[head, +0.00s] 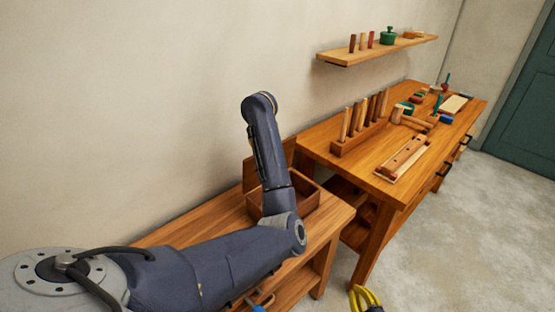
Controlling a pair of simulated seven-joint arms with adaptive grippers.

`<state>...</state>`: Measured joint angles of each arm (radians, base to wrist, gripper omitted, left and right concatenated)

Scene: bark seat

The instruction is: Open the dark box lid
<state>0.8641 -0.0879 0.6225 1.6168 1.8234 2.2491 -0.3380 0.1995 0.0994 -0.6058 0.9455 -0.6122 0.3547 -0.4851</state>
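The dark brown box (308,202) stands on the low wooden bench, partly hidden behind my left forearm. Its inside shows at the right. A brown panel that looks like its lid (250,176) stands raised along the wall side, its middle covered by my forearm. My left arm comes in from the lower left and bends up in front of the box. Its gripper does not show. At the bottom edge, yellow finger-like parts on a dark base appear to be my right gripper (366,298). It is cut off, apart from the box, and its opening is unclear.
The low bench (190,235) has bare wood left of the box. A taller workbench (330,160) at right holds a peg rack (360,134), a mallet (410,119) and several small items. A wall shelf (375,50) hangs above. The floor at right is clear.

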